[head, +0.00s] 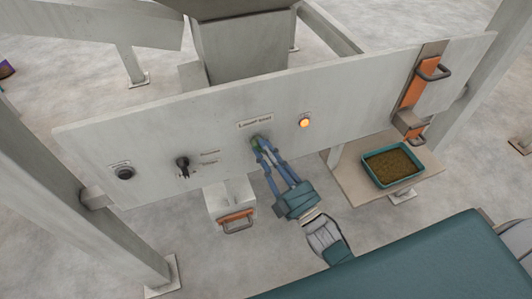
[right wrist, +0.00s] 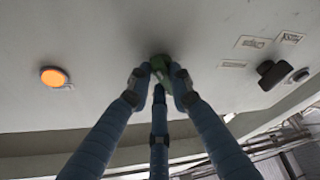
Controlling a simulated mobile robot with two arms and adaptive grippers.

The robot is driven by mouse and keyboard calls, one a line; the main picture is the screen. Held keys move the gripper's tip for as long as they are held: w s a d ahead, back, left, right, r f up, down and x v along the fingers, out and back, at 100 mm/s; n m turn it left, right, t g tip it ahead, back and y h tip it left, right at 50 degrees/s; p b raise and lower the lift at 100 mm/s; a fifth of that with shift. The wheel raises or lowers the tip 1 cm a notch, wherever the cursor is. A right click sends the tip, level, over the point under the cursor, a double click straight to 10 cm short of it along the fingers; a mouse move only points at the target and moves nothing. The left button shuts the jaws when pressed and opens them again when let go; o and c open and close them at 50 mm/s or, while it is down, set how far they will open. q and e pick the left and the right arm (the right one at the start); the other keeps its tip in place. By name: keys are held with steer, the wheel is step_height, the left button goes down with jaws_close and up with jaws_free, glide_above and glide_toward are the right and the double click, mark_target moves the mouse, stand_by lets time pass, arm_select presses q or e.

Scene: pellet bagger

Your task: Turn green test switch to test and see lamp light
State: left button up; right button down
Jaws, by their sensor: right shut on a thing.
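The green test switch (head: 256,140) is on the grey panel, under a small label plate. My right gripper (head: 262,147) is shut on it, and its fingers cover most of the switch. In the right wrist view the green knob (right wrist: 161,66) shows between the fingertips of my right gripper (right wrist: 160,78). The lamp (head: 304,122) to the right of the switch glows orange. It also glows in the right wrist view (right wrist: 53,77). The switch's exact pointing direction is hidden by the fingers. My left gripper is not in view.
A black selector switch (head: 183,164) and a dark round button (head: 124,173) sit further left on the panel (head: 90,145). A drawer with an orange handle (head: 236,218) is below. A teal tray of pellets (head: 371,178) stands on a shelf (head: 350,185) at right, below an orange slide gate (head: 412,92).

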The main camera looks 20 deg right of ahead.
steer(key=shift+s+a+f+m+h, duration=0.1)
steer(key=shift+a+m+h, duration=0.25)
steer(key=shift+m, duration=0.45)
steer(key=shift+d, duration=0.1)
steer(key=shift+r+t, duration=0.2)
steer(key=shift+t, duration=0.1)
steer(key=c, duration=1.7)
jaws_free()
steer(key=shift+o, duration=0.6)
steer(key=shift+b, duration=0.3)
steer(key=shift+s+d+f, duration=0.15)
steer(key=shift+s+f, duration=0.1)
steer(key=shift+s, duration=0.05)
steer(key=v, duration=1.1)
steer(key=shift+s+r, duration=0.15)
steer(key=shift+s, duration=0.1)
